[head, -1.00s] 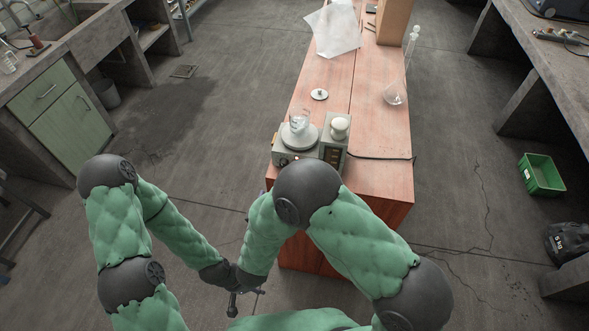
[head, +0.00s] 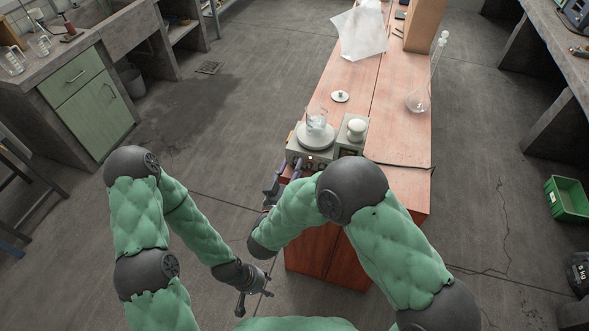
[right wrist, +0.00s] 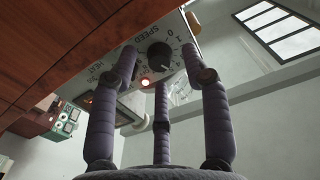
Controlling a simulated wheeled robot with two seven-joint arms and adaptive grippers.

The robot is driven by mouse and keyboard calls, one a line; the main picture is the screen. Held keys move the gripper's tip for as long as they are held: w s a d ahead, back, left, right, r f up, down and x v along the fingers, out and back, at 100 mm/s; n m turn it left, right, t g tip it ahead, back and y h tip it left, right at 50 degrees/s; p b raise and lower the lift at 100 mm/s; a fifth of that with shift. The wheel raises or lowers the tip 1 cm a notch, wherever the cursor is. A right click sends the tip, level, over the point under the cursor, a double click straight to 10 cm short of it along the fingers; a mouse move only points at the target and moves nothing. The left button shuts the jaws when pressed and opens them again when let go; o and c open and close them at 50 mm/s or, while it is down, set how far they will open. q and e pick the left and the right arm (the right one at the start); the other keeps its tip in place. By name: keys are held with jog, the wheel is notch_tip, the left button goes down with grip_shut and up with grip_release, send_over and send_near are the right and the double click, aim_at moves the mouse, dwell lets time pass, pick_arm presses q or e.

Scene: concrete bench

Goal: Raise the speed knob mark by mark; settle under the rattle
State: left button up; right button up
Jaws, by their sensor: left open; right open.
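The stirrer (head: 297,152), a grey hotplate unit, sits at the near end of the wooden bench. A glass beaker (head: 316,120) with clear contents stands on its round plate. In the right wrist view the panel is tilted and shows the black speed knob (right wrist: 159,55), a dial with numbers, the words SPEED and HEAT, and a lit red lamp (right wrist: 145,82). My right gripper (head: 278,182) is open near the stirrer's front; its fingers (right wrist: 160,72) spread around the knob, contact unclear. My left gripper (head: 254,296) is open and empty, low beside the bench.
A grey box with a white round top (head: 357,129) stands right of the stirrer. A dark cable (head: 400,164) crosses the bench.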

jog(key=shift+w+d, duration=0.2)
jog(key=shift+w, duration=0.4)
grip_shut()
jog(key=shift+m+b, duration=0.8)
jog(key=shift+m, duration=0.4)
jog(key=shift+r+m+b, duration=0.1)
jog(key=shift+m+b, duration=0.5)
jog(key=shift+m, duration=0.7)
grip_release()
jog(key=shift+s, duration=0.1)
